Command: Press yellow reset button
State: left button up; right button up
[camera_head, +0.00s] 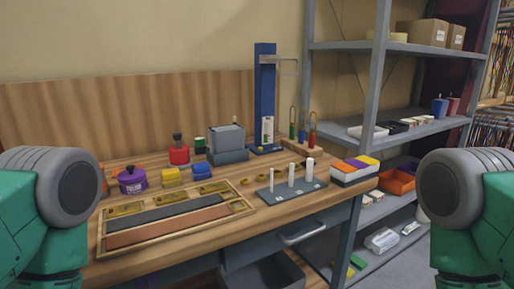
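I cannot clearly make out a yellow reset button. A small yellow block-like item (171,178) sits on the wooden workbench (330,203), behind the wooden tray and left of a small blue item (202,172). Whether it is a button is too small to tell. A tall blue stand (265,95) rises at the back of the bench; no yellow button is clear on it. Green and grey parts of my two arms show at the left and right edges. Both grippers are out of the picture, and nothing of mine touches the bench items.
A wooden tray (248,203) with dark and brown strips fills the front left. Around it are a purple pot (132,182), a red knobbed item (179,155), a grey box (227,140) and a peg board (290,190). A grey shelf rack (376,60) stands right.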

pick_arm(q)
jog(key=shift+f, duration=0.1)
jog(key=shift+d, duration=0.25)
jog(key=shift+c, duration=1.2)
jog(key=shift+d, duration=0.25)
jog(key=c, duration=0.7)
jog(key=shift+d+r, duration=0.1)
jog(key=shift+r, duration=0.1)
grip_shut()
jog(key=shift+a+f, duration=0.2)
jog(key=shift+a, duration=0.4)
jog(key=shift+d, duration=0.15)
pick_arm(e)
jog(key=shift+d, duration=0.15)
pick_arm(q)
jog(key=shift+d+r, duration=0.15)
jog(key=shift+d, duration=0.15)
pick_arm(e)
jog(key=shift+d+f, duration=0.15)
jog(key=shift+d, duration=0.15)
